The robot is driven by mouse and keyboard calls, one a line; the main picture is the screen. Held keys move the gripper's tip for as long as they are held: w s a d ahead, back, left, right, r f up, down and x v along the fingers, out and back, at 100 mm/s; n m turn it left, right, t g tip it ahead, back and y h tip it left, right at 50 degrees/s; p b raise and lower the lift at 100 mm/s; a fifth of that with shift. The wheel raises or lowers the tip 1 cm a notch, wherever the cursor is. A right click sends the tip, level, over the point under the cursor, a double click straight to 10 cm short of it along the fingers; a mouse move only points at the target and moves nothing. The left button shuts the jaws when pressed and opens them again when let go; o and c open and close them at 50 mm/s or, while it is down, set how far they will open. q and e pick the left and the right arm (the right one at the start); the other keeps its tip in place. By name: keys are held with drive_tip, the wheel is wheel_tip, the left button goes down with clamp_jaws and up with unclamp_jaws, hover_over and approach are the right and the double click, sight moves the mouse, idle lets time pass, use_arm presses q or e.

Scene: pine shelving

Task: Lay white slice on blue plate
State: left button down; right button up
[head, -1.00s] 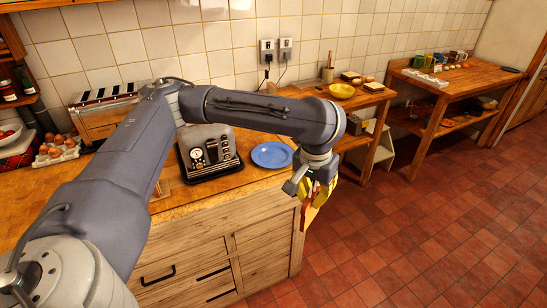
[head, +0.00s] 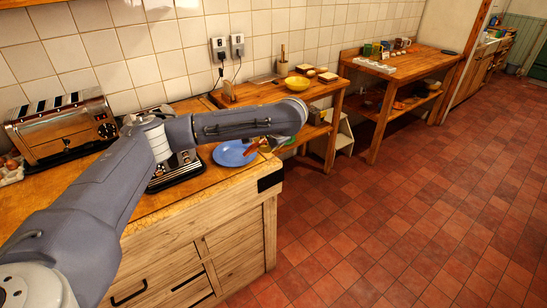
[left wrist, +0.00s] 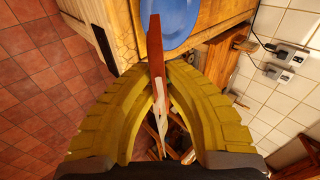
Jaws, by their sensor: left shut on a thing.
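The blue plate (head: 230,154) lies on the wooden counter near its right end. It also shows at the top of the left wrist view (left wrist: 182,18). My left gripper (head: 265,147) has yellow fingers and is at the plate's right side. It is shut on a thin thing (left wrist: 155,45), seen edge-on, reddish-brown at its far end and whitish nearer the fingers. My right gripper is not in view.
A chrome toaster (head: 62,128) stands on the counter at left. A dark-fronted appliance (head: 178,172), partly behind my left arm, is beside the plate. A side table holds a yellow bowl (head: 299,84) and bread-like pieces (head: 328,77). The tiled floor (head: 400,210) is clear.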

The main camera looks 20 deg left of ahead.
use_arm(q)
drive_tip(key=w+a+t+y, duration=0.2)
drive_tip(key=w+a+y, duration=0.1)
drive_tip(key=a, duration=0.7)
drive_tip(key=shift+m+t, duration=0.3)
drive_tip(key=shift+m, duration=0.1)
drive_tip(key=shift+a+f, duration=0.25)
drive_tip(key=shift+f, duration=0.8)
drive_tip(key=shift+a+f, duration=0.25)
drive_tip(key=shift+f, duration=0.8)
drive_tip(key=shift+a+f, duration=0.25)
drive_tip(key=shift+f, duration=0.8)
drive_tip(key=c, duration=1.4)
unclamp_jaws()
drive_tip(key=shift+c, duration=0.2)
drive_tip(key=shift+d, duration=0.1)
